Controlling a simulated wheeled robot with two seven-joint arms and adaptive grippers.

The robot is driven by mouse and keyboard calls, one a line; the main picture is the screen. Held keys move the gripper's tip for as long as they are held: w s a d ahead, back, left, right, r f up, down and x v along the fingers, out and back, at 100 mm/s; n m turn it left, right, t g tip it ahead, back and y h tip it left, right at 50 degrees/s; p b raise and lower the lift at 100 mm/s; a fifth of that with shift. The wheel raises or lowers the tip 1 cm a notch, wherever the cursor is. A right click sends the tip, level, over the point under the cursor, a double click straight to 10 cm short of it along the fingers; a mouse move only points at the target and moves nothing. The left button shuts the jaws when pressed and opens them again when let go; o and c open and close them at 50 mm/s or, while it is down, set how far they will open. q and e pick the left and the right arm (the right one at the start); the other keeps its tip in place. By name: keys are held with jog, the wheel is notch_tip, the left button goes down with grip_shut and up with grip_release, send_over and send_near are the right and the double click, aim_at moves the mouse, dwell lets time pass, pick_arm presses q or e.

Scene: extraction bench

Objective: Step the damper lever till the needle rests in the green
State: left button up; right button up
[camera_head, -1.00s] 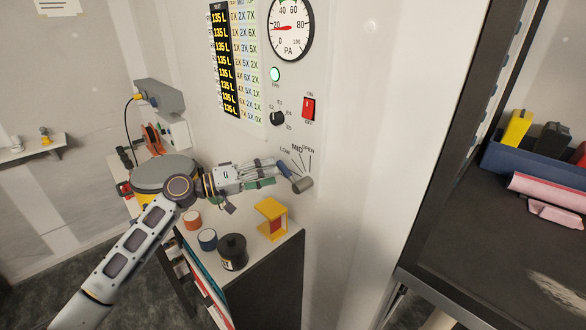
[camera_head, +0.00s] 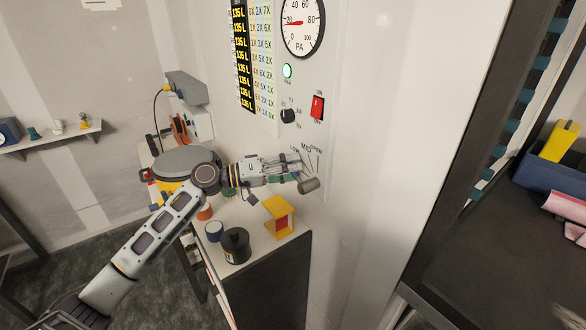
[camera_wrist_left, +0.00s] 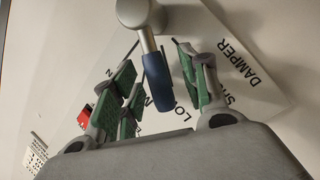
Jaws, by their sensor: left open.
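The damper lever has a grey hub (camera_head: 310,185) on the white wall panel. Its blue grip (camera_wrist_left: 157,82) shows in the left wrist view and points toward the LOW mark. My left gripper (camera_head: 291,167) is open at the lever, its green-padded fingers on either side of the blue grip. I cannot tell whether any finger touches it. In the head view the fingers mostly hide the grip. The round PA gauge (camera_head: 303,26) is above, its red needle pointing left near 20. I cannot make out a green band on the dial. My right gripper is out of view.
A red switch (camera_head: 318,106), a black knob (camera_head: 288,116) and a lit green lamp (camera_head: 287,71) are above the lever. A dark shelf stands at right.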

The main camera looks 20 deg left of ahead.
pick_arm(q)
jog(key=shift+c, duration=2)
jog(key=c, duration=0.4)
grip_shut()
jog(key=shift+s+d+r+m+y+b, duration=0.15)
jog(key=shift+d+r+m+y+b, duration=0.15)
jog(key=shift+m, duration=0.35)
jog(key=shift+s+d+r+m+y+b, duration=0.1)
jog(key=shift+s+r+m+y+b, duration=0.2)
jog(key=shift+m, duration=0.35)
jog(key=shift+s+d+r+m+y, duration=0.15)
jog(key=shift+d+r+m+y, duration=0.25)
jog(key=shift+m, duration=0.4)
jog(key=shift+s+d+r+m, duration=0.15)
jog(key=shift+r+m, duration=0.1)
jog(key=shift+m, duration=0.25)
jog(key=o, duration=0.7)
grip_release()
jog(key=shift+o, duration=0.5)
jog(key=shift+s, duration=0.1)
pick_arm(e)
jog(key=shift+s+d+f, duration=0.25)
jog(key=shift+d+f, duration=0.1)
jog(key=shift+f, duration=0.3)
